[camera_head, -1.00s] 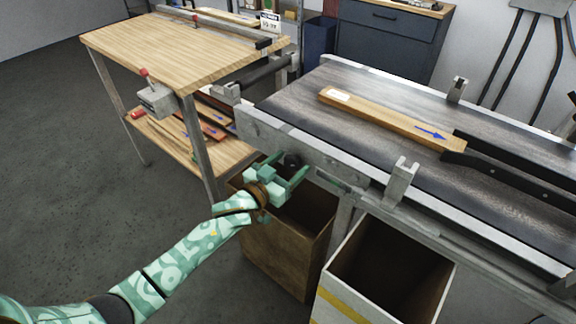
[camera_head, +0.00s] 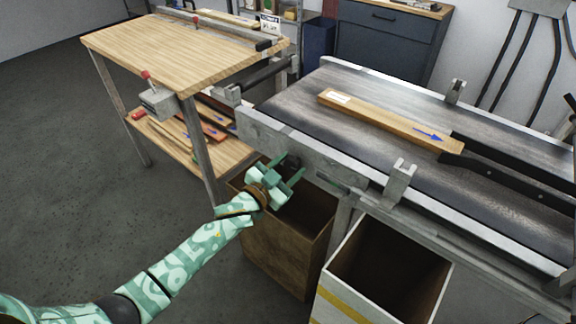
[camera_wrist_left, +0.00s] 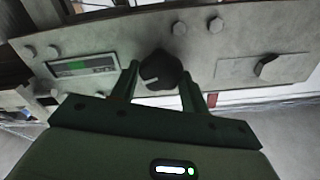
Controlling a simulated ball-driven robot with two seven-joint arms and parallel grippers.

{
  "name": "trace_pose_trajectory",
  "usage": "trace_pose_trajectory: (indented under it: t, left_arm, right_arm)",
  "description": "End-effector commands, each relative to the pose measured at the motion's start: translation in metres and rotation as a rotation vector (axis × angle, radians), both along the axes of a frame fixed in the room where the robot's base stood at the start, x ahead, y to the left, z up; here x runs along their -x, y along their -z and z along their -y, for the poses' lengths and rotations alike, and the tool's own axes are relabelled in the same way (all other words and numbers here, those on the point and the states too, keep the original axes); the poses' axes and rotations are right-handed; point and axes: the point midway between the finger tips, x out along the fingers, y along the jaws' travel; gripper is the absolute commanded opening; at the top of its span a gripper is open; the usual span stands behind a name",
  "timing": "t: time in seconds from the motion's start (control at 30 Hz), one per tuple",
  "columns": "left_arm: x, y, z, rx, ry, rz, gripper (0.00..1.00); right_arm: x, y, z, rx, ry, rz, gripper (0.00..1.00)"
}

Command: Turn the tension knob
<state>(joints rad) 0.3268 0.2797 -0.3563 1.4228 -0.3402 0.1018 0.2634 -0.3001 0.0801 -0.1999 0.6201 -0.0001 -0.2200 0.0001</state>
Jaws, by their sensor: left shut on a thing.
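The tension knob (camera_wrist_left: 160,72) is black and round with a pale line on it. In the head view the knob (camera_head: 292,161) is small and partly hidden by my gripper. My left gripper (camera_head: 289,170) has its fingers at the conveyor's near left side plate. In the left wrist view the green fingers (camera_wrist_left: 162,84) stand on both sides of the knob, and the gripper is shut on it. My right gripper is not in view.
The conveyor belt (camera_head: 300,98) carries a wooden plank (camera_head: 385,116) with a blue arrow. A brown bin (camera_head: 287,250) stands open below my gripper, and a white-walled bin (camera_head: 345,290) stands right of it. A wooden workbench (camera_head: 170,50) is at the left.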

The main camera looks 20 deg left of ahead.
Motion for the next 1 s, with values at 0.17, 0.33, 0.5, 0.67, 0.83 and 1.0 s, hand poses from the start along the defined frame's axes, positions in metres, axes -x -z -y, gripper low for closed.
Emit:
trace_pose_trajectory:
  t: [0.17,0.33,0.5,0.67,0.83,1.0]
  left_arm:
    - [0.0004,-0.0003,0.0011,-0.122,0.0,0.045,0.22]
    - [0.0006,0.0005,0.0014,-0.222,0.0,0.081,0.22]
    - [0.0008,0.0013,0.0016,-0.289,0.001,0.104,0.22]
    - [0.0009,0.0016,0.0018,-0.321,0.001,0.115,0.22]
    - [0.0009,0.0018,0.0019,-0.332,0.001,0.119,0.22]
    - [0.001,0.0019,0.002,-0.332,0.001,0.119,0.22]
  right_arm:
    - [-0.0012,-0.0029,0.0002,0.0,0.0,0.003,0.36]
    - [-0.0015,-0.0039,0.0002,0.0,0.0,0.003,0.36]
    - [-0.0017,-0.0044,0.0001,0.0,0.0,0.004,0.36]
    - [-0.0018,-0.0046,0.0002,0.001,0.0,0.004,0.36]
    - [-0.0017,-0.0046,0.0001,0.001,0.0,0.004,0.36]
    - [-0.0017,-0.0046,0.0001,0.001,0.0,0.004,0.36]
